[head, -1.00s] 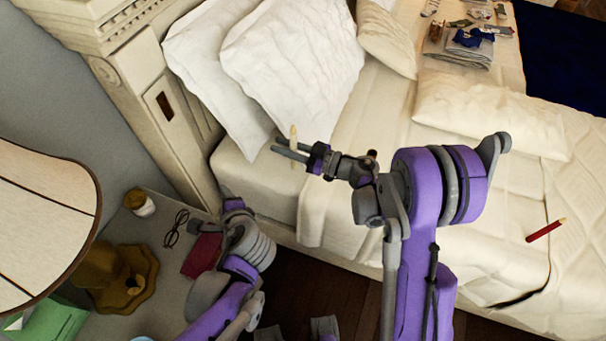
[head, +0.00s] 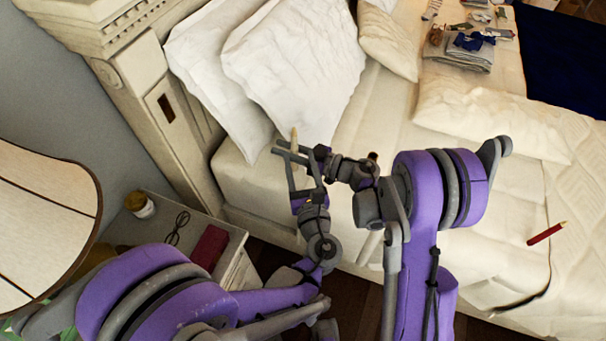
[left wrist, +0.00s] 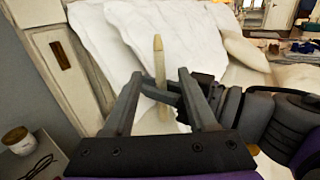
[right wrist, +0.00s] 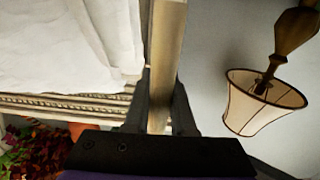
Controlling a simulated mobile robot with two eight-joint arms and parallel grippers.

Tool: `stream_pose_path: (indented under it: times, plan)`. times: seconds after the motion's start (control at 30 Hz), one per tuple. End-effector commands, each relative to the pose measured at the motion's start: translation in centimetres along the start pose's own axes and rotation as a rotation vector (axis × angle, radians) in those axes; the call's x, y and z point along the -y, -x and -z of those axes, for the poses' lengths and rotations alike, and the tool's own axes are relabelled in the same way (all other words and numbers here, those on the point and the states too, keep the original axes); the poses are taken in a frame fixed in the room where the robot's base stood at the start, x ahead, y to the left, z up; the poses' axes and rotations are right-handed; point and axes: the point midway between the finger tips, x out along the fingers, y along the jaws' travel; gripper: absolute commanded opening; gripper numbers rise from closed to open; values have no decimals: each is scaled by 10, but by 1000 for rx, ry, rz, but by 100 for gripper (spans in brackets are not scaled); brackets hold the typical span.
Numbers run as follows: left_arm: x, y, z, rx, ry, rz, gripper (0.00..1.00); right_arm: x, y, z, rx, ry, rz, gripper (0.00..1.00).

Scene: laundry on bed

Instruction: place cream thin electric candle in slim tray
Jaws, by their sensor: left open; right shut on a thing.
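The cream thin candle (head: 294,138) is held upright over the bed by my right gripper (head: 291,152), which is shut on it. In the right wrist view the candle (right wrist: 166,50) stands between the fingers. My left gripper (head: 302,172) is open beside and below the right gripper. In the left wrist view the candle (left wrist: 160,60) appears between my spread left fingers, with the right gripper's fingers crossing it. I cannot tell if the left fingers touch it. I cannot identify a slim tray for certain; a dark red flat object (head: 209,246) lies on the nightstand.
The nightstand (head: 238,238) at lower left bears a jar (head: 140,205) and glasses (head: 177,228). A lamp shade (head: 45,220) stands close to my left arm. White pillows (head: 290,70) lie behind the grippers. A red pencil-like object (head: 546,233) lies on the bed.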

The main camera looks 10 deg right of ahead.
Motion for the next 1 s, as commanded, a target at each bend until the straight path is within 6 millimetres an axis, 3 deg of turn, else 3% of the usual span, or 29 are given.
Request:
stream_pose_path:
  times: [0.2, 0.4, 0.8, 0.83, 1.0]
  plan:
    - [-1, -43, 0, 0, 1, -4, 57, 0, 0, 0, 0, 0, 0, 0]
    - [-1, -67, 0, -1, 1, -2, 57, 0, 0, 0, 0, 0, 0, 0]
    - [-1, -75, 0, -1, 2, -1, 57, 0, 0, 0, 0, 0, 0, 0]
    - [-1, -75, 0, -1, 2, -1, 55, 0, 0, 0, 0, 0, 0, 0]
    - [-1, -74, 0, -1, 2, -1, 25, 0, 0, 0, 0, 0, 0, 0]
